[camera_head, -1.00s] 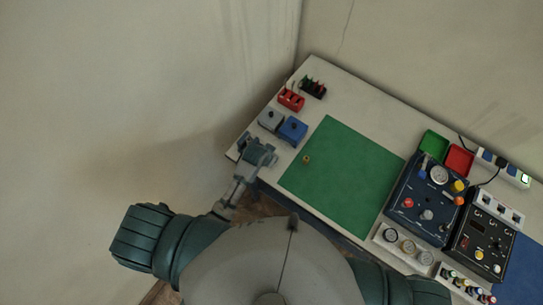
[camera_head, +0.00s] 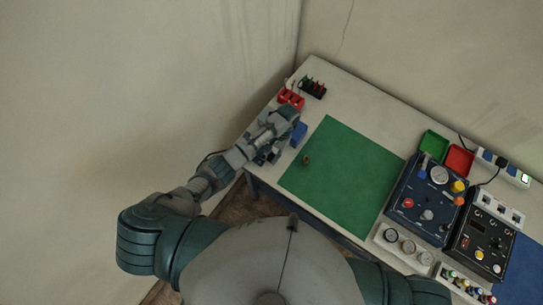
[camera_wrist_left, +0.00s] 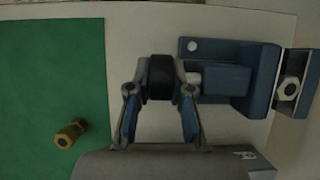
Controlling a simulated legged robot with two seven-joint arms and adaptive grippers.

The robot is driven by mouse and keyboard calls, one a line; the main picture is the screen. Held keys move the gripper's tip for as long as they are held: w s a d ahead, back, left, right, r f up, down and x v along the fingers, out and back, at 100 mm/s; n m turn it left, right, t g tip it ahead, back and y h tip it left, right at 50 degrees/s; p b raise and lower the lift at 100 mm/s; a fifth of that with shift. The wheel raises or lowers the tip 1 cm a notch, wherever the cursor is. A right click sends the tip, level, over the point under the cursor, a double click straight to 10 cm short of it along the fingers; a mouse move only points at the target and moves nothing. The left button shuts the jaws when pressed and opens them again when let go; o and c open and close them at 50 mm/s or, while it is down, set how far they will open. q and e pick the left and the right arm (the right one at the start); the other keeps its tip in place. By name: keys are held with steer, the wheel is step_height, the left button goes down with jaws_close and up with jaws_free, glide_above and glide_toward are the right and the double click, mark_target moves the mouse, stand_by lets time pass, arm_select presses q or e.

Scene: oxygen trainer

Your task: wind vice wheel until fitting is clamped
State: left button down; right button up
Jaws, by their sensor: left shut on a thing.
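The blue vice (camera_wrist_left: 225,75) stands at the table's left edge; in the head view it is mostly hidden under my left arm. My left gripper (camera_wrist_left: 160,82) is shut on the dark vice wheel (camera_wrist_left: 160,80), one finger on each side, beside the vice's shaft end. In the head view my left gripper (camera_head: 282,118) reaches over the vice area. A silver hexagonal part (camera_wrist_left: 290,89) sits at the vice's far right end; I cannot tell whether it is clamped. A brass fitting (camera_wrist_left: 70,132) lies on the green mat, apart from the vice; it also shows in the head view (camera_head: 307,160).
The green mat (camera_head: 345,180) is otherwise bare. A blue box (camera_head: 299,133) is beside my gripper, with a red holder (camera_head: 291,98) behind it. Dark control boxes (camera_head: 425,200) and gauges stand at the right. A wall borders the table's left side.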

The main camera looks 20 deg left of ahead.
arm_select(q)
steer(key=shift+s+f+g+y+b, duration=0.1)
steer(key=shift+g+y+b, duration=0.1)
steer(key=shift+g, duration=0.45)
steer(key=shift+s+f+g+y+b, duration=0.1)
steer(key=shift+g+y+b, duration=0.1)
steer(key=shift+g, duration=0.45)
steer(key=shift+f+g, duration=0.1)
steer(key=shift+g, duration=0.3)
steer(key=shift+d, duration=0.1)
steer(key=c, duration=1.3)
jaws_free()
steer(key=shift+s+d, duration=0.1)
steer(key=shift+d, duration=0.1)
steer(key=shift+a, duration=0.25)
